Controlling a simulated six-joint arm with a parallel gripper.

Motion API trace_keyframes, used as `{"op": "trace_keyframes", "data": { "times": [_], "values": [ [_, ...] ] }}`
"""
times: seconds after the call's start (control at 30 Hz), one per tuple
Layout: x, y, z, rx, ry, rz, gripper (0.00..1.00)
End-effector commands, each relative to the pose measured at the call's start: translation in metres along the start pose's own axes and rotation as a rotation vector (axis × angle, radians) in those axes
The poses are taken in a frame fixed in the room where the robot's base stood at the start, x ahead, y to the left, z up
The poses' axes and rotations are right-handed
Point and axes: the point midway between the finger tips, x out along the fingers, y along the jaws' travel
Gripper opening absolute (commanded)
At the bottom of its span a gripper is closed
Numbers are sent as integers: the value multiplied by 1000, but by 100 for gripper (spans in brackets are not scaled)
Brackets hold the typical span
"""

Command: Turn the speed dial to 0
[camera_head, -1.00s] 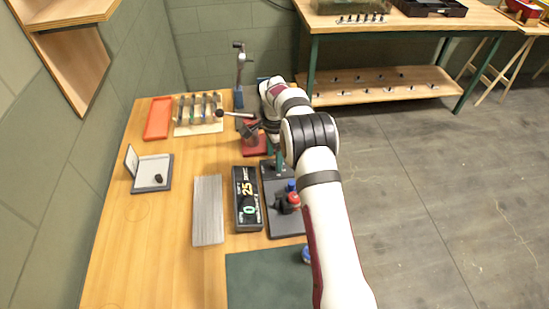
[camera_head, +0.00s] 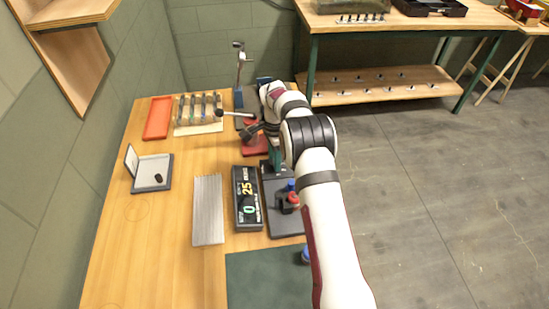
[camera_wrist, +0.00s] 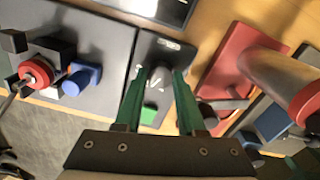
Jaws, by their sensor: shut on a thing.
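In the wrist view, the speed dial (camera_wrist: 158,78) is a small grey knob on a dark, narrow control box (camera_wrist: 150,55). My gripper (camera_wrist: 160,80) has its two green fingers on either side of the knob and is shut on it. The dial's pointer and scale are too small to read. In the head view, my arm mostly hides the dial and box; a green finger (camera_head: 276,158) shows beside the arm. A black display (camera_head: 247,220) shows a yellow 25 and a green 0.
A red-based stand (camera_wrist: 225,60) with a thick cylinder (camera_wrist: 285,80) is close on the right in the wrist view. A dark plate with a red and blue fitting (camera_wrist: 38,72) lies left. A ribbed grey plate (camera_head: 208,225) and open-lidded box (camera_head: 150,185) lie further left on the table.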

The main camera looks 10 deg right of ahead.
Motion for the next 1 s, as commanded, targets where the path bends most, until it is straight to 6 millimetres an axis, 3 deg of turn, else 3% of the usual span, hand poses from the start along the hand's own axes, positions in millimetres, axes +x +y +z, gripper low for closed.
{"op": "trace_keyframes", "data": {
  "times": [0.37,1.0],
  "values": [
    [0,0,0,-156,-1,4,0],
    [-1,0,0,-756,-2,3,0]
  ]
}}
